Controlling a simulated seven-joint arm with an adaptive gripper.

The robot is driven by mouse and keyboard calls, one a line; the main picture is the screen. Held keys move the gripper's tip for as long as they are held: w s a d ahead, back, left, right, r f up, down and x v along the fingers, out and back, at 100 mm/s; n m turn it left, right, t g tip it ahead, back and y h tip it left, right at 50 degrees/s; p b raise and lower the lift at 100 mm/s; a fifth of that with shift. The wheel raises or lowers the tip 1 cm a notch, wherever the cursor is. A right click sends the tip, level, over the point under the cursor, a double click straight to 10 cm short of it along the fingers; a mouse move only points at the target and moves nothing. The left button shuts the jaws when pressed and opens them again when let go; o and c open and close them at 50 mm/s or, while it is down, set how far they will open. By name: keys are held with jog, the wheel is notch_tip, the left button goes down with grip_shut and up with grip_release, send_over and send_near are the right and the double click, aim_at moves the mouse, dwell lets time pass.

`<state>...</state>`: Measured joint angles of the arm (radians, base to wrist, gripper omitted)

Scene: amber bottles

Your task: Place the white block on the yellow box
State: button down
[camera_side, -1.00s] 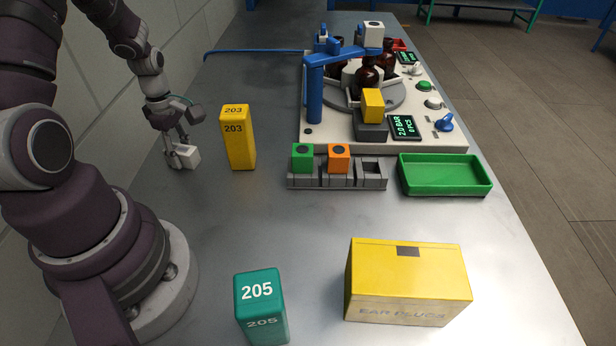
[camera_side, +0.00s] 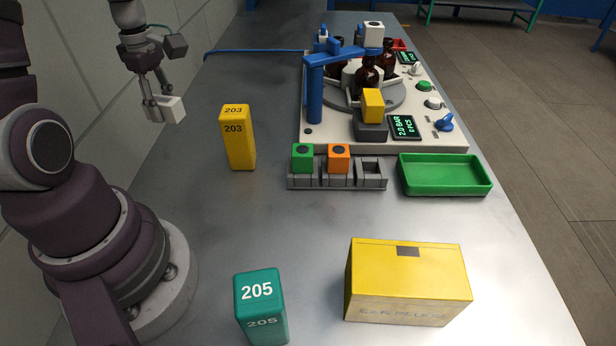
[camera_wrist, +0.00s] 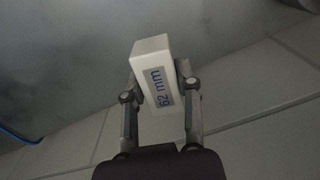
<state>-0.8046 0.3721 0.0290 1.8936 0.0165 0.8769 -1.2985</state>
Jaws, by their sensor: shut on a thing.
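The white block (camera_side: 169,109) is held in my gripper (camera_side: 160,105), in the air at the left of the side view. In the wrist view the block (camera_wrist: 152,62) sits between the two fingers of my gripper (camera_wrist: 157,88), and its label reads "62 mm". The yellow box (camera_side: 408,280) with "EAR PLUGS" on its front stands at the front right of the table, far from my gripper. Its flat top is bare except for a dark square patch near the back edge.
A yellow 203 block (camera_side: 239,140) stands right of my gripper. A teal 205 block (camera_side: 261,305) stands at the front. A grey rack (camera_side: 337,178) holds green and orange blocks. A green tray (camera_side: 445,174) and a bottle machine (camera_side: 440,135) are behind. The middle table is clear.

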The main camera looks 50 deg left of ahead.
jog(key=r, duration=0.9)
jog(key=shift+w+d, duration=0.2)
jog(key=shift+d, duration=0.1)
jog(key=w+d+m, duration=0.4)
jog(key=d+m, duration=0.2)
jog(key=d, duration=0.8)
jog(key=s+d+m, duration=0.9)
jog(key=s+d, duration=0.1)
jog(key=d, duration=0.5)
send_over(383, 268)
notch_tip(383, 268, down, 7)
jog(key=shift+s+a+r, duration=0.1)
jog(key=shift+f, duration=1.8)
jog(key=shift+f, duration=0.1)
